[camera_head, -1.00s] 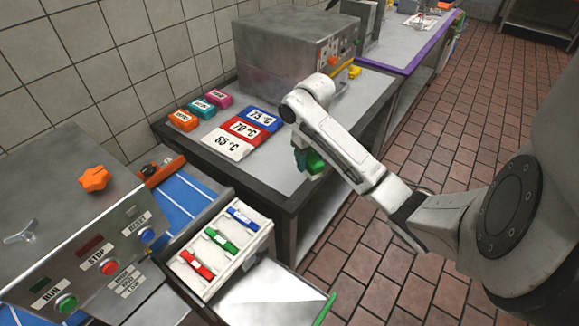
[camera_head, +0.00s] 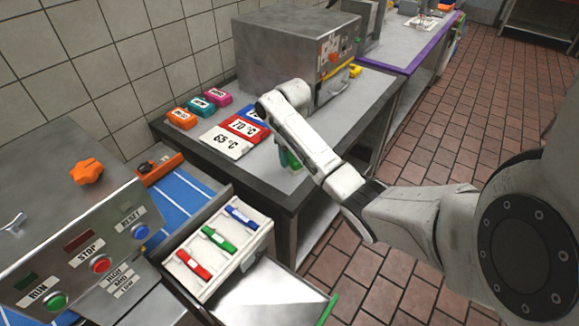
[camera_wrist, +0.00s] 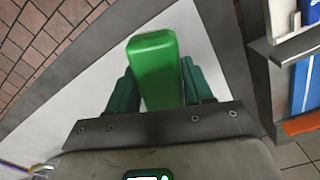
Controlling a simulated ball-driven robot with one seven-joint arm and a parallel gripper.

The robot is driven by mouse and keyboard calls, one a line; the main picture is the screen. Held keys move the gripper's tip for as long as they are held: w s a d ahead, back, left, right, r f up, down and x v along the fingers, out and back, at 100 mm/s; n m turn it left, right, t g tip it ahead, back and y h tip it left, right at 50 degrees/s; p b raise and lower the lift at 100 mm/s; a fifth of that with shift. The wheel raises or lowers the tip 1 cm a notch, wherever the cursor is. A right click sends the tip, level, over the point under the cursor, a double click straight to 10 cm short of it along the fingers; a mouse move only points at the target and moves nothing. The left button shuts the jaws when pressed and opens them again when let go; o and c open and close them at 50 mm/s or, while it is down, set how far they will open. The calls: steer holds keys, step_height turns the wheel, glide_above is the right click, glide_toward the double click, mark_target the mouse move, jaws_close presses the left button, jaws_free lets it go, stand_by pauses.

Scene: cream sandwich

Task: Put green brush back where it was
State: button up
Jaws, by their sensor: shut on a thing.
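My gripper (camera_wrist: 155,85) is shut on the green brush (camera_wrist: 156,62), whose blocky green body stands out between the two dark teal fingers in the wrist view. In the head view the gripper (camera_head: 289,160) is largely hidden behind my arm, and only a little green shows beside the front edge of the grey-topped table (camera_head: 260,180). The brush's underside is hidden. A green-handled item (camera_head: 219,239) lies between a blue one (camera_head: 240,217) and a red one (camera_head: 194,264) in a white tray (camera_head: 262,236) at lower middle.
Temperature plates, including a white one (camera_head: 226,142), and small coloured blocks (camera_head: 180,118) lie on the table. A metal oven (camera_head: 285,55) stands behind them. A control panel (camera_head: 90,262) with buttons is at lower left, beside a blue conveyor (camera_head: 185,195).

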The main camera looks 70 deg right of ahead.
mark_target(290, 164)
steer(key=shift+w+d+f, duration=0.3)
steer(key=shift+w+f, duration=0.25)
steer(key=shift+f, duration=0.15)
steer(key=shift+f+p, duration=0.45)
steer(key=shift+f, duration=1.15)
